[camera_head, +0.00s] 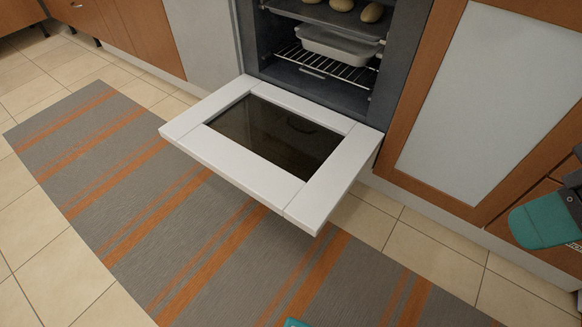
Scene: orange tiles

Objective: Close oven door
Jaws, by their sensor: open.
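The oven door (320,205) is white with a dark glass window (275,135). It hangs fully open, folded down roughly level in front of the oven (315,88), with its free edge out over the rug. The oven's dark inside shows, and its upper part is cut off by the top of the picture.
Inside the oven are a tray with several round rolls (341,5) and a white dish (338,46) on a wire rack (325,68). A striped rug (130,190) lies under the door's free edge. Wooden cabinets (480,100) flank the oven. The floor in front is clear.

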